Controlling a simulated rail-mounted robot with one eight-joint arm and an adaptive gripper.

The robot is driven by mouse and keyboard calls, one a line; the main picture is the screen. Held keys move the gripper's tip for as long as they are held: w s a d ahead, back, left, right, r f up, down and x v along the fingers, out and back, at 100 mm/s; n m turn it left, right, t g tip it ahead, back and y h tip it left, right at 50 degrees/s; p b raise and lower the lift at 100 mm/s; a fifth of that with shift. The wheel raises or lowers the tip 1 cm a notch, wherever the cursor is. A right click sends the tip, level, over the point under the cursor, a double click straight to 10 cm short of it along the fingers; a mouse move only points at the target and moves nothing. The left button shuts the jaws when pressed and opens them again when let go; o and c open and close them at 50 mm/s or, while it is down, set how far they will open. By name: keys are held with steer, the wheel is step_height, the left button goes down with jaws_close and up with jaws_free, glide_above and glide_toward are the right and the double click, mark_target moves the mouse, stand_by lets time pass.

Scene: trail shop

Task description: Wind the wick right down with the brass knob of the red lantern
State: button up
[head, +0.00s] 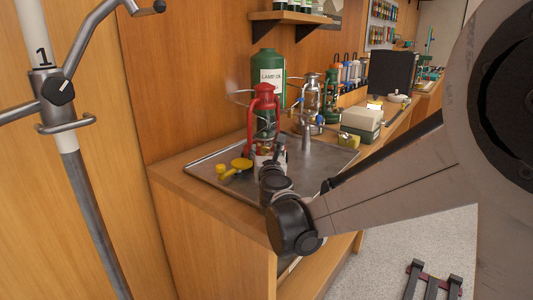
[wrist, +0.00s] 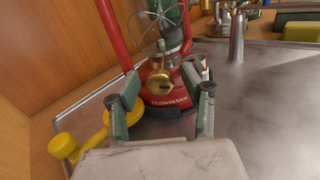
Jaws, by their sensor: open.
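The red lantern (head: 263,92) stands on a metal tray (head: 203,180). In the wrist view its red base (wrist: 172,100) bears white lettering, and a frame post (wrist: 114,36) rises at the left. The brass knob (wrist: 159,87) faces the camera on the front of the lantern, just above the base. My gripper (wrist: 160,94) is open, with one finger on each side of the knob. I see a gap on both sides and no contact. In the head view my wrist hides the knob and much of the base.
A yellow funnel-like item (head: 240,164) lies left of my gripper; it also shows in the wrist view (wrist: 63,146). A green lamp oil bottle (head: 269,68) stands behind. Other lanterns (head: 310,95) and a metal cone-shaped can (wrist: 237,38) stand to the right. Bare tray lies right of the lantern.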

jaws_close()
steer(key=shift+n, duration=0.3)
steer(key=n+p, duration=0.1)
steer(key=n, duration=0.3)
steer(key=shift+n+h+p, duration=0.3)
steer(key=shift+n, duration=2.3)
jaws_free()
